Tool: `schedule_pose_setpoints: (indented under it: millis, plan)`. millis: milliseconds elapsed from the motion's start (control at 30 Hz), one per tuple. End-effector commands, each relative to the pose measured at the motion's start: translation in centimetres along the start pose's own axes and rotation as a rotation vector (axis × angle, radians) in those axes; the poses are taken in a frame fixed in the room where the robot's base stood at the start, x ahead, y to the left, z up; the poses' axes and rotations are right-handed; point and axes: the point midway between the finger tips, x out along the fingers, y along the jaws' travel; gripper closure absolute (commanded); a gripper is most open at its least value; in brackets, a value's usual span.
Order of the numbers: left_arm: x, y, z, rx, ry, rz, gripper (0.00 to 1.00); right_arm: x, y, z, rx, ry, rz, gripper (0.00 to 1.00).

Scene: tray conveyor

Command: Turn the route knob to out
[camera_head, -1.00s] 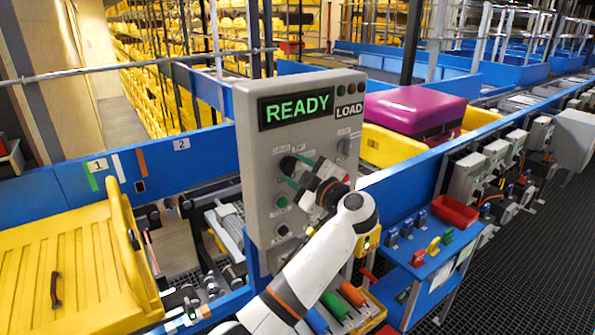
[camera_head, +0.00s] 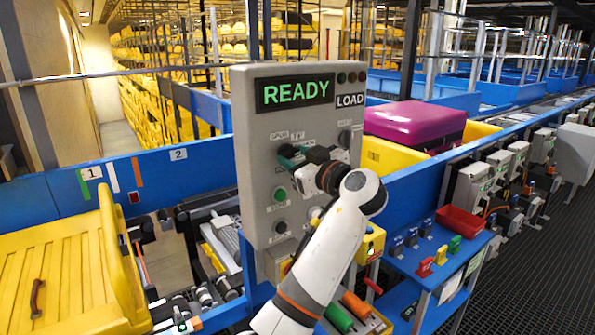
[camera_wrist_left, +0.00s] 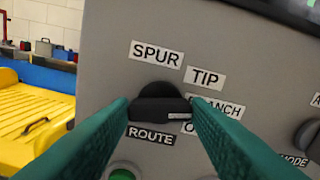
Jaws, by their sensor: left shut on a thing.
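The grey control panel (camera_head: 247,185) stands upright in the head view, with a green READY display and a LOAD sign. The black route knob (camera_wrist_left: 158,103) sits above the ROUTE label in the wrist view. Labels SPUR, TIP and BRANCH lie around it, with one starting with O partly behind a finger. The knob's bar lies roughly level, a pale mark toward its right end. My left gripper (camera_head: 291,158), with green fingers also in the wrist view (camera_wrist_left: 160,106), is shut on the knob, one finger each side. My right gripper is not in view.
A green button (camera_head: 280,194) and the MODE knob (camera_wrist_left: 307,139) are near the gripper. A yellow tray (camera_head: 65,270) lies left; a purple case (camera_head: 412,125) is behind right. A blue shelf (camera_head: 440,255) with a red bin (camera_head: 460,222) stands right of my arm.

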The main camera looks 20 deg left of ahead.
Motion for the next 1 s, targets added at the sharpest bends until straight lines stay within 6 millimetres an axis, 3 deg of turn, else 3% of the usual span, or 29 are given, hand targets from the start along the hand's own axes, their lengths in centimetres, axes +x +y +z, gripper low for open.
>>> schedule_pose_setpoints:
  millis: [200, 600, 1000]
  plan:
    - [0.0, 0.0, 0.0, 0.202, -0.002, 0.001, 0.79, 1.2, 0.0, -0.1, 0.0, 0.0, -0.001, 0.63]
    - [0.1, -0.1, 0.3, 0.55, -0.004, 0.002, 0.79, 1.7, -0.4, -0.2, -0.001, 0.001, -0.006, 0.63]
    - [0.1, -0.1, 0.4, 0.741, -0.006, 0.001, 0.79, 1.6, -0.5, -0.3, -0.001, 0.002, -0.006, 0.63]
